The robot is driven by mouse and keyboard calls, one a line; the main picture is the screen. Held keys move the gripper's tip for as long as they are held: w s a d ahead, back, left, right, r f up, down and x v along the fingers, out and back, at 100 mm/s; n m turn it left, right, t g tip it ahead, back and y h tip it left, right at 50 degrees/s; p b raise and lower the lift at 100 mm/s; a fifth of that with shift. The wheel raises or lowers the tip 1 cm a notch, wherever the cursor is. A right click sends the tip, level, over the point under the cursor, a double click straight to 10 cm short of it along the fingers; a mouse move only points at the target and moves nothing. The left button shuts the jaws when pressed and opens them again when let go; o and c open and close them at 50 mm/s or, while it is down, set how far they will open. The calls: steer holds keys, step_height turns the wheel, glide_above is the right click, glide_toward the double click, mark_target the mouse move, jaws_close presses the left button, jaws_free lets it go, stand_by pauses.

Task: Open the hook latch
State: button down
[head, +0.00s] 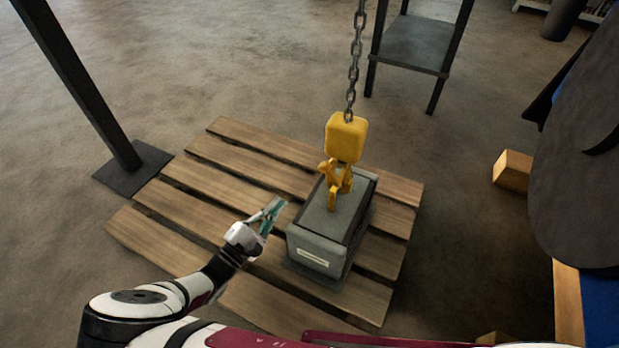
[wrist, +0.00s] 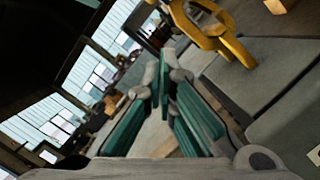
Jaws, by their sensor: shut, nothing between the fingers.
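A yellow hook (head: 334,194) hangs under a yellow hook block (head: 346,138) on a steel chain (head: 355,50), just over a grey box-shaped weight (head: 318,228). The latch is too small to tell apart from the hook. My gripper (head: 279,204) is left of the weight and hook, apart from both, with its teal fingers together and empty. In the wrist view, the gripper (wrist: 162,62) has its fingertips meeting, and the yellow hook (wrist: 213,38) shows at the upper right, beyond the fingers. The grey weight (wrist: 275,85) is at the right there.
The weight stands on a slatted wooden pallet (head: 163,222). A dark post (head: 85,85) on a base plate is at the left. A dark metal stand (head: 414,45) is behind. A wooden block (head: 512,170) and large dark equipment are at the right. Open floor lies behind the pallet.

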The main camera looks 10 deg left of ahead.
steer(key=w+d+r+b, duration=0.3)
steer(key=w+d+r, duration=0.1)
steer(key=w+d, duration=0.3)
steer(key=shift+w+d, duration=0.25)
steer(key=shift+d, duration=0.25)
